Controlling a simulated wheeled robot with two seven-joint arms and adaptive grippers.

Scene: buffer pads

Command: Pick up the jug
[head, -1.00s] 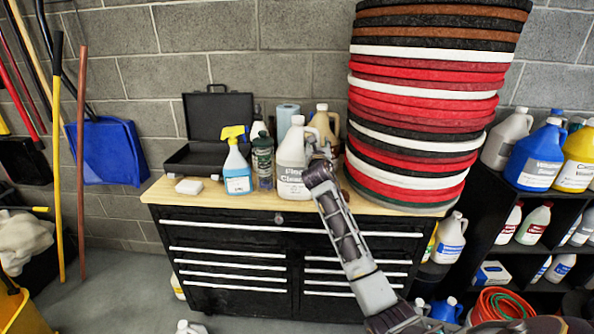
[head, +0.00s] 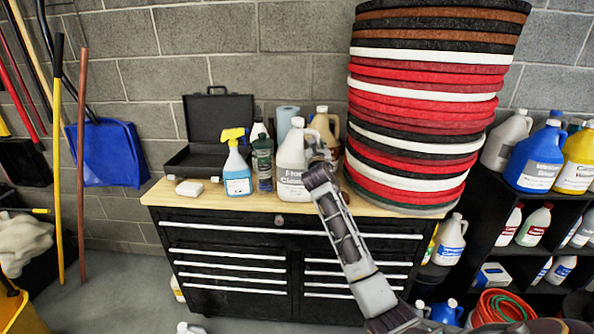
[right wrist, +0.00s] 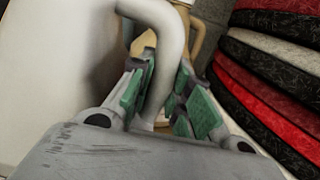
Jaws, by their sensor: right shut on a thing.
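The jug is a white bottle with a grey "Cleaner" label (head: 291,178). It stands upright on the wooden top of the black cabinet, in front of other bottles. My right gripper (head: 320,162) is at the right side of the jug, at its handle. In the right wrist view, the jug's white body (right wrist: 50,80) fills the left side. The green-padded fingers of my right gripper (right wrist: 163,95) are on both sides of the white handle (right wrist: 168,55) and shut on it. My left gripper is not in view.
A tall stack of red, white and black pads (head: 430,100) stands close to the right of my gripper. A blue spray bottle (head: 238,180) and a dark green bottle (head: 263,160) stand left of the jug. A beige jug (head: 325,127) is behind. An open black case (head: 210,125) lies further left.

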